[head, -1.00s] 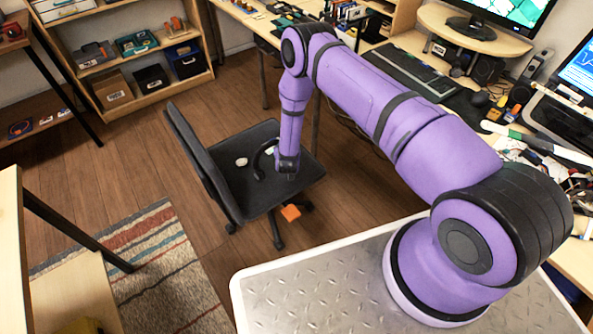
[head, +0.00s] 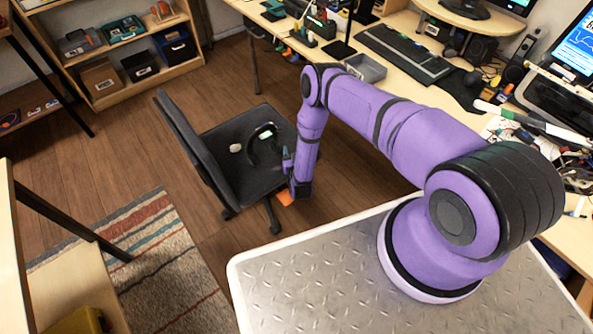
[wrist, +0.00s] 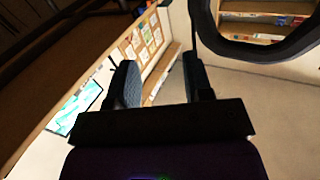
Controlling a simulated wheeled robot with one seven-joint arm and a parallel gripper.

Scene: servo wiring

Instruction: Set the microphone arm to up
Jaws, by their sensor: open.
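A black headset (head: 252,143) lies on the seat of the office chair (head: 240,180). Its curved band stands up from the seat; I cannot make out a microphone arm. In the wrist view a thick dark curved band (wrist: 268,48), seemingly the headset's, fills the upper right, close to the camera. My gripper (head: 287,160) is just right of the headset in the head view, at the seat's right side. In the wrist view my gripper (wrist: 158,68) is open, with nothing between its fingers, and the band is beyond and right of them.
A small pale object (head: 235,148) lies on the seat left of the headset. The chair's backrest (head: 193,150) rises on the left. The desk (head: 400,85) with a keyboard (head: 403,52) is behind my arm. An orange item (head: 285,198) is below the seat's edge.

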